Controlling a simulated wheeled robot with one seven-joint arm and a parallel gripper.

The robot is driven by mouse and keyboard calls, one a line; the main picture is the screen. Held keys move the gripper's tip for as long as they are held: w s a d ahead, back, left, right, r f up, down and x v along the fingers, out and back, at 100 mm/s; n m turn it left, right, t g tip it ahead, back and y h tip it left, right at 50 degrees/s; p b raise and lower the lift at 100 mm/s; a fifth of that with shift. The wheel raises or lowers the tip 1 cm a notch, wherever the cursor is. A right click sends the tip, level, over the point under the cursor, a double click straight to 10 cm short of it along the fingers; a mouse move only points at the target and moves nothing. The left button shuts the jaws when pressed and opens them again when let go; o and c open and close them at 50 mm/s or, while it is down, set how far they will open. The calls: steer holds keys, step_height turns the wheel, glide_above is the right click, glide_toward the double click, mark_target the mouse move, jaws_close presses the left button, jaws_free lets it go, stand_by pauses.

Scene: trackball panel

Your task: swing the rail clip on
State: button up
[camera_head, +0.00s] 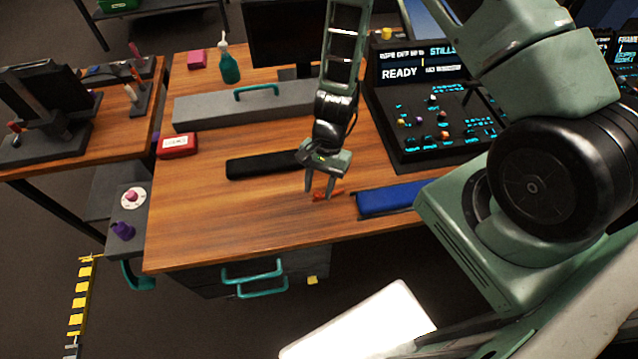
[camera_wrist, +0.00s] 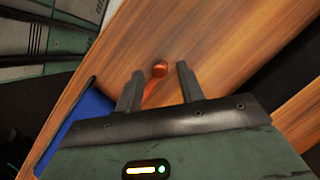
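A small orange piece with a round knob (camera_wrist: 159,69) and a thin stem lies low at the desk's front part; it may be the rail clip, but I cannot tell for sure. In the head view the orange piece (camera_head: 322,196) shows by my fingertips, left of a blue bar with a dark edge (camera_head: 390,199). My gripper (camera_head: 318,192) points down over it with its fingers apart. In the wrist view my gripper (camera_wrist: 160,72) is open, with the knob between the fingertips and the stem running back between the fingers. I see no finger closed on it.
A black bar (camera_head: 264,166) lies left of my gripper and a grey long box with a teal handle (camera_head: 240,108) lies behind. A console reading READY (camera_head: 430,100) stands at the right. A red box (camera_head: 177,145) sits at the left. The desk's front left is bare.

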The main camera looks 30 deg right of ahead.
jaws_close()
steer(key=shift+s+a, duration=0.1)
steer(key=shift+s+n+g+p, duration=0.3)
steer(key=shift+s+n+g, duration=0.15)
steer(key=shift+n, duration=0.55)
steer(key=s+n+h, duration=0.1)
steer(key=n, duration=0.1)
steer(key=s+n+h, duration=0.1)
steer(key=n, duration=0.1)
steer(key=shift+s+g, duration=0.25)
steer(key=shift+g, duration=0.1)
steer(key=n, duration=0.1)
steer(key=s+n+h, duration=0.1)
steer(key=n, duration=0.1)
steer(key=shift+s+d, duration=0.25)
steer(key=shift+d, duration=0.15)
steer(key=n, duration=0.1)
steer(key=s+d+n+h, duration=0.1)
steer(key=shift+s+n, duration=0.1)
steer(key=shift+n, duration=0.3)
steer(key=shift+s+d+n+h, duration=0.35)
steer(key=shift+d+n+h, duration=0.15)
steer(key=shift+n, duration=0.6)
steer(key=shift+s+d+n+h, duration=0.4)
steer(key=shift+d+n, duration=0.15)
steer(key=shift+n, duration=0.55)
